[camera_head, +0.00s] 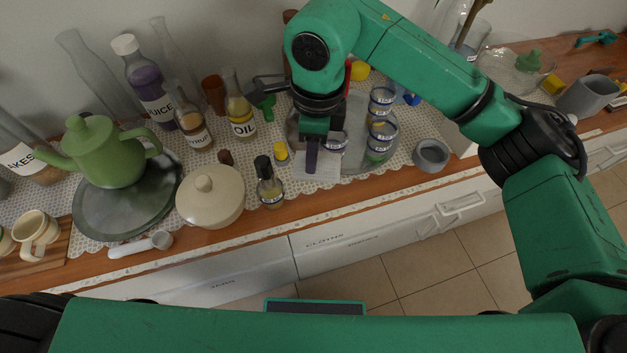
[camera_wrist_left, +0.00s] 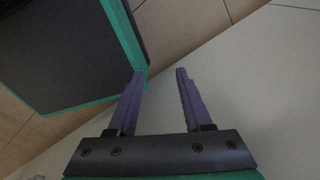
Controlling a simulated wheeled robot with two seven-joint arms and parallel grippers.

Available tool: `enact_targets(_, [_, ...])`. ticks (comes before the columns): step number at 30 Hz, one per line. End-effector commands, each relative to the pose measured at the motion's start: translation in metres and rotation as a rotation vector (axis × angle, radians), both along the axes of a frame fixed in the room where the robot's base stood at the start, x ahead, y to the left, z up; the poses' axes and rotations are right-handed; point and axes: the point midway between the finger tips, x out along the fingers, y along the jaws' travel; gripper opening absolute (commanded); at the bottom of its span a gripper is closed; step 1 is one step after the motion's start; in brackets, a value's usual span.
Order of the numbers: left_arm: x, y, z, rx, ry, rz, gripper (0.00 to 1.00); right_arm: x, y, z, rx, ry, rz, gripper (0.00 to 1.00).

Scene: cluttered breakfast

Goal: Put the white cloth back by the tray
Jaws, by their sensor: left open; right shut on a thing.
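The white cloth (camera_head: 325,168) is a small pale piece at the counter's front edge, just in front of the grey tray (camera_head: 385,150). My right gripper (camera_head: 311,170) points down at the cloth and is shut on it; its wrist hides part of the cloth and tray. Stacked jars with blue-rimmed lids (camera_head: 381,129) stand on the tray's right part. My left gripper (camera_wrist_left: 157,82) is open and empty in the left wrist view, over a pale surface and floor tiles, away from the cloth.
Left of my right gripper stand a small dark-capped bottle (camera_head: 270,190), a cream lidded pot (camera_head: 210,196) and an oil bottle (camera_head: 240,115). A grey cup (camera_head: 432,155) stands right of the tray. A green teapot (camera_head: 105,155) is farther left.

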Motion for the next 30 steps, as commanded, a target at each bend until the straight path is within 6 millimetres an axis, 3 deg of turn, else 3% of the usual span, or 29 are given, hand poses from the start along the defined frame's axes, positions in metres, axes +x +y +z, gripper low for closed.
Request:
enact_targets(2, [-0.011, 0.001, 0.007, 0.002, 0.018, 0.0, 0.5, -0.001, -0.001, -0.025, -0.002, 0.007, -0.001, 0.0])
enact_targets(5, [-0.013, 0.001, 0.011, 0.001, 0.02, 0.0, 0.5, 0.0, -0.001, -0.054, -0.002, 0.005, -0.002, 0.0])
enact_targets(12, [0.016, -0.001, 0.02, -0.003, -0.026, -0.001, 0.5, -0.001, -0.001, -0.093, -0.002, 0.004, 0.0, 0.0])
enact_targets(15, [0.017, -0.002, 0.024, -0.003, -0.028, -0.001, 0.5, 0.0, 0.0, -0.113, -0.001, 0.003, -0.001, 0.0])
enact_targets(26, [0.008, -0.001, 0.017, -0.001, -0.014, 0.0, 0.5, 0.001, 0.0, -0.124, 0.0, -0.001, 0.001, 0.0])
enact_targets(27, [0.008, -0.001, 0.018, -0.001, -0.013, 0.0, 0.5, 0.001, 0.0, -0.123, 0.0, -0.001, 0.001, 0.39])
enact_targets(29, [0.007, -0.001, 0.018, -0.002, -0.012, 0.0, 0.5, 0.001, 0.0, -0.123, 0.0, 0.0, 0.001, 0.61])
enact_targets(30, [0.007, -0.001, 0.018, -0.002, -0.012, 0.0, 0.5, 0.001, 0.0, -0.123, 0.0, 0.0, 0.001, 0.61])
